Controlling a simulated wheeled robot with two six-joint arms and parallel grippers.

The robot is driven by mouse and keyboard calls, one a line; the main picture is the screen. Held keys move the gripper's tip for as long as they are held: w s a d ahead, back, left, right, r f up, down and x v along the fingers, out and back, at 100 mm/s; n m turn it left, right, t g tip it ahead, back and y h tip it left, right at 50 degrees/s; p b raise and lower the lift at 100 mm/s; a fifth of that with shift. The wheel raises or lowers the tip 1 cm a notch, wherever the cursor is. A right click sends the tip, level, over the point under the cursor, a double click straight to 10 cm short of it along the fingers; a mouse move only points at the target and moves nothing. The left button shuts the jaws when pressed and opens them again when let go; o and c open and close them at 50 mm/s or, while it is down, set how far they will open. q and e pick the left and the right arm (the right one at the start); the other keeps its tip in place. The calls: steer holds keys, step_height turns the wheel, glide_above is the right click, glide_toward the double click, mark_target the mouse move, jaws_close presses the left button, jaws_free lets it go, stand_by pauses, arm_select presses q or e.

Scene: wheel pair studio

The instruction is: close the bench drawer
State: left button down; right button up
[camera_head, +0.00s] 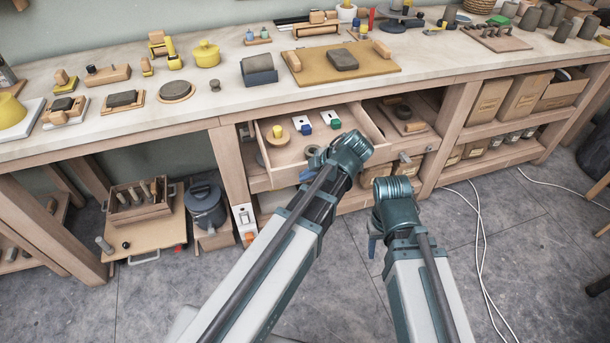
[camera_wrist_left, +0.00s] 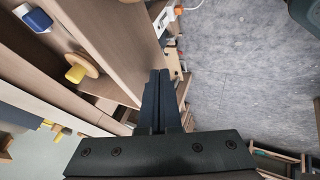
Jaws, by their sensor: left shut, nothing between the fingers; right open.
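The bench drawer (camera_head: 268,174) is pulled out from under the worktop. Several small items lie in it, among them a round wooden piece with a yellow knob (camera_head: 278,132) and blue and green pieces on white. My left arm reaches over its front, hiding part of the front panel. The left wrist view shows the drawer's wooden front (camera_wrist_left: 113,45) and the yellow knob (camera_wrist_left: 76,73). My left gripper (camera_wrist_left: 160,76) is shut and empty, beside the outer face of that front; I cannot tell if it touches. My right gripper (camera_head: 374,243) is open, low in front of the bench.
The worktop (camera_head: 225,100) holds several pots, blocks and boards. An open shelf (camera_head: 425,113) is right of the drawer. A tool tray (camera_head: 140,212) and a grey bucket (camera_head: 206,205) stand below left. White cables (camera_head: 478,240) lie on the floor at right.

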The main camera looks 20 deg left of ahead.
mark_target(285, 132)
arm_select(q)
steer(key=w+a, duration=0.4)
steer(key=w, duration=0.2)
steer(key=w+a, duration=0.4)
steer(key=w, duration=0.3)
steer(key=w+a, duration=0.5)
steer(key=w, duration=0.1)
steer(key=shift+w, duration=0.15)
steer(key=shift+s, duration=0.2)
